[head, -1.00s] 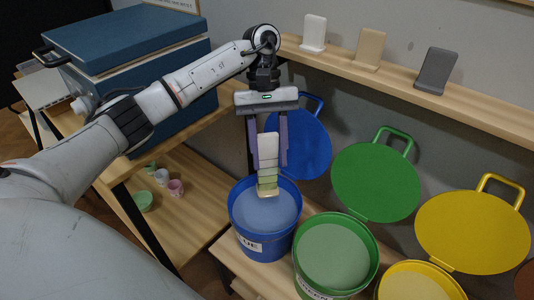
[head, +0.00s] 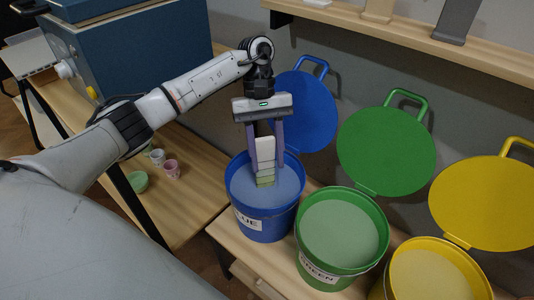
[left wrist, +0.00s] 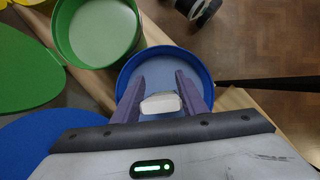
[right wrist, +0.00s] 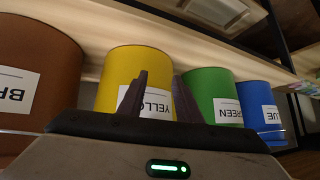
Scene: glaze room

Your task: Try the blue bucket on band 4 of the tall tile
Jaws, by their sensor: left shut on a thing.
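The tall tile (head: 265,150) is upright between the fingers of my left gripper (head: 266,165), which is shut on it. Its upper part is pale, with greenish bands lower down. Its lower end is inside the blue bucket (head: 264,228) and appears to dip into the pale blue glaze (head: 287,190), which hides its bottom. The left wrist view shows the tile's pale top end (left wrist: 161,103) above the blue bucket (left wrist: 205,75). My right gripper (right wrist: 160,98) is open and empty, facing the bucket fronts in the right wrist view; it is not in the head view.
The green bucket (head: 340,270) and yellow bucket (head: 400,285) stand open to the right, lids leaning on the wall behind. A brown bucket (right wrist: 35,75) shows in the right wrist view. A wooden shelf (head: 430,40) runs above. Small cups (head: 171,168) sit on the left table.

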